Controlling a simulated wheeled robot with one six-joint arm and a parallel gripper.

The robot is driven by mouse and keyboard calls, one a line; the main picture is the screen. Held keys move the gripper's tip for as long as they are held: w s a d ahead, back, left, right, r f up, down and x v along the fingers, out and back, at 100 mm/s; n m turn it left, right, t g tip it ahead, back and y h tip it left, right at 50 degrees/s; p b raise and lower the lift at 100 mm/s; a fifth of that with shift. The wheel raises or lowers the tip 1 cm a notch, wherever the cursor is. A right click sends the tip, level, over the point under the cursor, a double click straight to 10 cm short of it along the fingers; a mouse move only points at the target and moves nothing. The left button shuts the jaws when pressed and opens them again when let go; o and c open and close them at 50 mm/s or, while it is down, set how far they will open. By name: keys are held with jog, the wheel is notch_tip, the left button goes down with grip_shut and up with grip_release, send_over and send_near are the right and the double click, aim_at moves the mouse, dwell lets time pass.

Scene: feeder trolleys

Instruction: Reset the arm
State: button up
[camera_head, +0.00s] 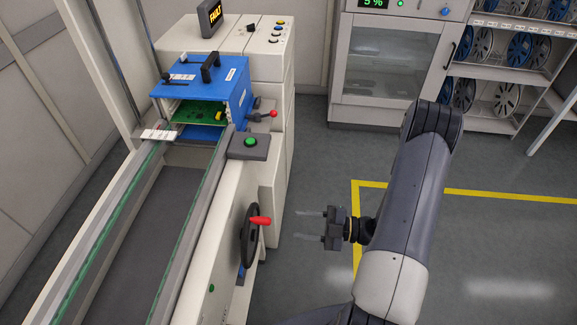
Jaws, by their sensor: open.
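My gripper (312,226) is at the end of my grey arm (402,210), right of the machine's side. Its two thin, pale fingers point left and are apart, with nothing between them. It hangs over the grey floor, a short gap from the black handwheel (250,235) with a red knob (261,221). The arm rises from the bottom, bends at the top right of centre, and the wrist comes down to the gripper.
A cabinet (384,58) and reel shelves (478,118) stand behind. Yellow lines (510,196) mark open floor.

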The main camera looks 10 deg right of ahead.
aim_at(265, 219)
jog(key=p+x, duration=0.2)
jog(key=x, duration=0.8)
jog(key=shift+w+a+f, duration=0.1)
jog(key=shift+a, duration=0.2)
